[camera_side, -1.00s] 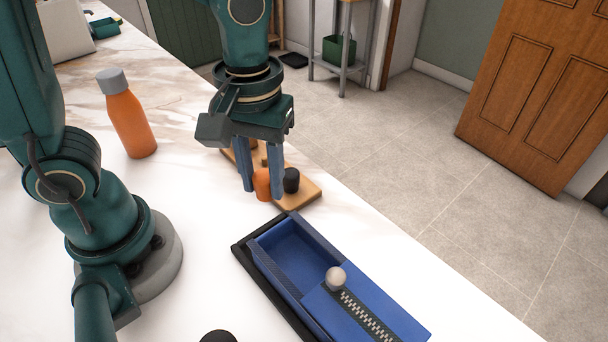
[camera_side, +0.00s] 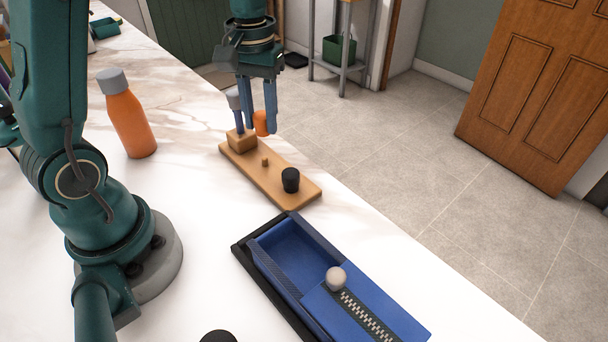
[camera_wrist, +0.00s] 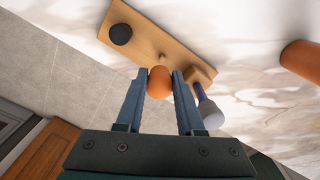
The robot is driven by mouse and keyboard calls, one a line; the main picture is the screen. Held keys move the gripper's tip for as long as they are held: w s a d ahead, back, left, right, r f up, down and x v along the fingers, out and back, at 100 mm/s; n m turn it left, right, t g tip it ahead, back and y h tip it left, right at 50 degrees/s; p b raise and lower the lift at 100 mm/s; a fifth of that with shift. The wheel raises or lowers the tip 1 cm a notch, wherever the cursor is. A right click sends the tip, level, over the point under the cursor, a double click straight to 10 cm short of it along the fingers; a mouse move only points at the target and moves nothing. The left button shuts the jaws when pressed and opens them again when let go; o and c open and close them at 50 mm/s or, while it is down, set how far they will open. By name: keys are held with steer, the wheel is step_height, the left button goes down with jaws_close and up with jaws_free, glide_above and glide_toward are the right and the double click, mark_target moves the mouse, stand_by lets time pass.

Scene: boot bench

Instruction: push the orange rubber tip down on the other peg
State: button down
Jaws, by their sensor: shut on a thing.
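My gripper (camera_side: 259,130) is shut on the orange rubber tip (camera_side: 261,122), holding it in the air above the far part of the wooden board (camera_side: 270,182). In the wrist view the orange tip (camera_wrist: 160,84) sits between both fingertips. A short bare wooden peg (camera_side: 265,161) stands in the middle of the board, below the held tip and apart from it. A black tip (camera_side: 291,180) stands near the board's near end; whether a peg is under it is hidden. It also shows in the wrist view (camera_wrist: 121,34).
A wooden block (camera_side: 241,142) at the board's far end holds an upright grey-topped blue tool (camera_side: 234,98) close beside my fingers. An orange bottle (camera_side: 127,120) stands left. A blue box (camera_side: 296,262) with a knobbed lid lies nearer. White counter between them is clear.

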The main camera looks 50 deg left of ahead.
steer(key=shift+a+f, duration=0.2)
steer(key=shift+f, duration=0.1)
glide_above(263, 159)
steer(key=shift+f, duration=2.05)
steer(key=shift+d+f, duration=0.1)
steer(key=shift+f, duration=1.5)
stand_by(1.9)
jaws_free()
steer(key=shift+r, duration=0.15)
steer(key=shift+r, duration=3.35)
